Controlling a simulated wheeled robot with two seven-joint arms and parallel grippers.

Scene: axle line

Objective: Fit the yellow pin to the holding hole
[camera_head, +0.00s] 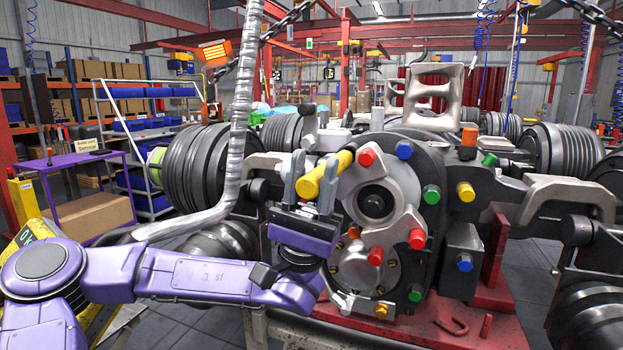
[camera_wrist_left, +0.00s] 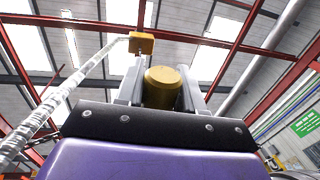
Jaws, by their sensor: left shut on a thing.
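My left gripper (camera_head: 314,174) is shut on a yellow pin (camera_head: 328,172), its fingers pointing up on either side of it. The pin lies tilted across the fingers, its near end low at left and its far end toward the hub (camera_head: 375,200). In the left wrist view the pin (camera_wrist_left: 162,88) shows end-on between the fingers. The hub carries red pins (camera_head: 366,157), green pins (camera_head: 431,194) and blue pins (camera_head: 403,150), and another yellow pin (camera_head: 465,192) sits to the right. I cannot tell which hole is the holding hole. My right gripper is not in view.
The axle assembly stands on a red stand (camera_head: 430,320). A silver hose (camera_head: 240,120) hangs to the left of the gripper. Ribbed dark drums (camera_head: 205,170) flank the hub. A purple cart (camera_head: 75,165) with a cardboard box (camera_head: 92,217) stands at left.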

